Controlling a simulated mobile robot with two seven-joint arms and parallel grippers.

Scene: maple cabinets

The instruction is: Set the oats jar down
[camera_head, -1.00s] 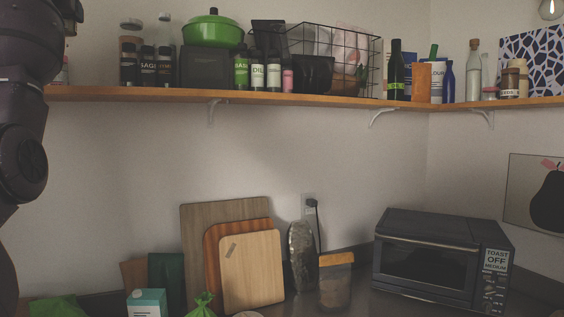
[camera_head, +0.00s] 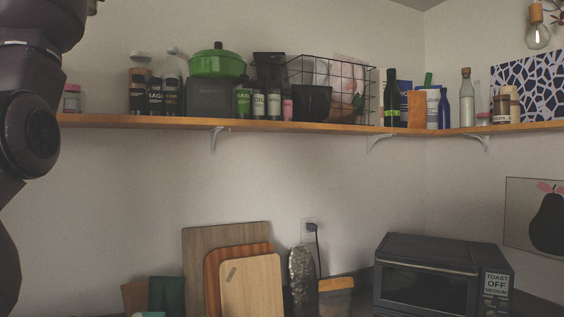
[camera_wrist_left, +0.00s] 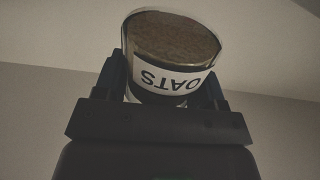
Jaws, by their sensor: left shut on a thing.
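The oats jar (camera_wrist_left: 172,45) shows in the left wrist view, a clear round jar with brown contents and a white label reading OATS, upside down in that picture. My left gripper (camera_wrist_left: 168,85) is shut on it, with a dark finger on each side. Behind the jar in that view are only plain wall surfaces, and no surface shows touching it. In the head view my left arm comes down the left edge, but its gripper and the jar are out of the picture. My right gripper is in neither view.
A long wooden shelf (camera_head: 300,127) holds bottles, jars, a green pot (camera_head: 217,62) and a wire basket (camera_head: 345,90). Below stand cutting boards (camera_head: 252,288), a jar with a wooden lid (camera_head: 336,285) and a toaster oven (camera_head: 428,275).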

